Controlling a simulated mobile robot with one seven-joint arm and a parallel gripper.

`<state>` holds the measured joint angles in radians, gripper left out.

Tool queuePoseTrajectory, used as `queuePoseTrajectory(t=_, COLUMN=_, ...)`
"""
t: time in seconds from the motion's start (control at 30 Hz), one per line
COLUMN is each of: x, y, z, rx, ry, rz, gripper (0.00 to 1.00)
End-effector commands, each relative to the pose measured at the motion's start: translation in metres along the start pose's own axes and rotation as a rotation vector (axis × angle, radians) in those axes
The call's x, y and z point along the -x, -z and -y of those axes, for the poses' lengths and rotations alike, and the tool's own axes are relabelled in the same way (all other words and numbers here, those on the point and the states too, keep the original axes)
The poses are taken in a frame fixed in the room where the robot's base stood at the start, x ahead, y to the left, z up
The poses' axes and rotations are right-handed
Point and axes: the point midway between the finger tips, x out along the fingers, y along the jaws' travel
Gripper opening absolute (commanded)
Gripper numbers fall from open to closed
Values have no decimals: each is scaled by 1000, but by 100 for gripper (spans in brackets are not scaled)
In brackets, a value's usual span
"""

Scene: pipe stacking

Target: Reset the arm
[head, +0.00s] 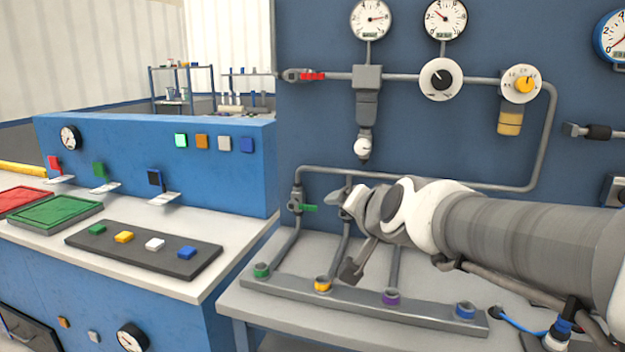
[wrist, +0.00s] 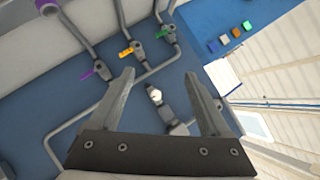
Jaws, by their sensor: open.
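My arm (head: 520,235) reaches in from the right in the head view. My gripper (head: 345,234) is in front of the pipe panel, above the grey rail with coloured pipe sockets. In the wrist view my gripper (wrist: 160,76) has its two fingers spread, with nothing between them. Beyond the fingers are the blue panel and pipes with purple (wrist: 103,70), yellow (wrist: 132,50) and green (wrist: 166,33) valve handles. In the head view only the green valve handle (head: 303,208) shows clearly; my arm hides other valves.
The grey rail (head: 350,297) on the bench holds green, yellow, purple and blue sockets. Gauges and knobs sit on the blue wall (head: 320,120). At left is a white counter (head: 140,275) with coloured buttons and a green tray (head: 57,211). A blue cable (head: 520,325) lies at lower right.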

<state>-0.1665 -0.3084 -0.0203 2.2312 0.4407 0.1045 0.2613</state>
Motion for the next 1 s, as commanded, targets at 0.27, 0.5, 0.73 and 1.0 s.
queuePoseTrajectory(t=0.27, x=97, y=-81, z=-87, rx=374, ry=-195, rz=321, gripper=81)
queuePoseTrajectory(t=0.5, x=173, y=-125, z=-154, rx=572, ry=-377, rz=550, gripper=81)
queuePoseTrajectory(t=0.73, x=195, y=-84, z=-115, rx=565, ry=-369, rz=546, gripper=81)
queuePoseTrajectory(t=1.0, x=225, y=-36, z=-73, rx=563, ry=-367, rz=545, gripper=81)
